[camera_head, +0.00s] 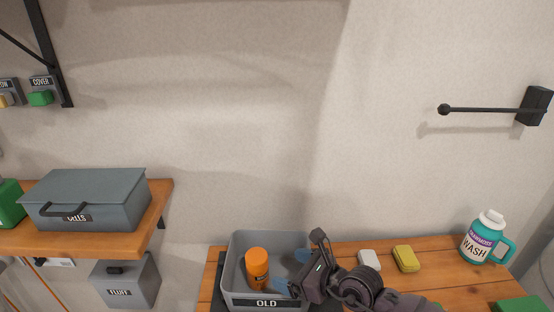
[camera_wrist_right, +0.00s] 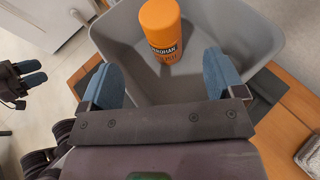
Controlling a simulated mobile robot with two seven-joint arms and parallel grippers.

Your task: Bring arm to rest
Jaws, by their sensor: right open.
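My right gripper (camera_head: 290,271) is open and empty, with its blue fingers over the right part of the grey bin labelled OLD (camera_head: 266,303). An orange bottle (camera_head: 257,268) stands upright in that bin, just left of the fingers and apart from them. In the right wrist view the two blue fingers (camera_wrist_right: 163,82) are spread wide, and the orange bottle (camera_wrist_right: 162,30) stands beyond them inside the grey bin (camera_wrist_right: 262,25). A dark gripper, my left one (camera_wrist_right: 22,80), shows at the left edge of the wrist view; its jaw opening is unclear.
A white block (camera_head: 369,260), a yellow block (camera_head: 406,258) and a teal WASH jug (camera_head: 482,240) stand on the wooden table (camera_head: 440,280). A grey lidded box (camera_head: 88,200) sits on the left shelf. A black rod (camera_head: 480,111) juts from the right wall.

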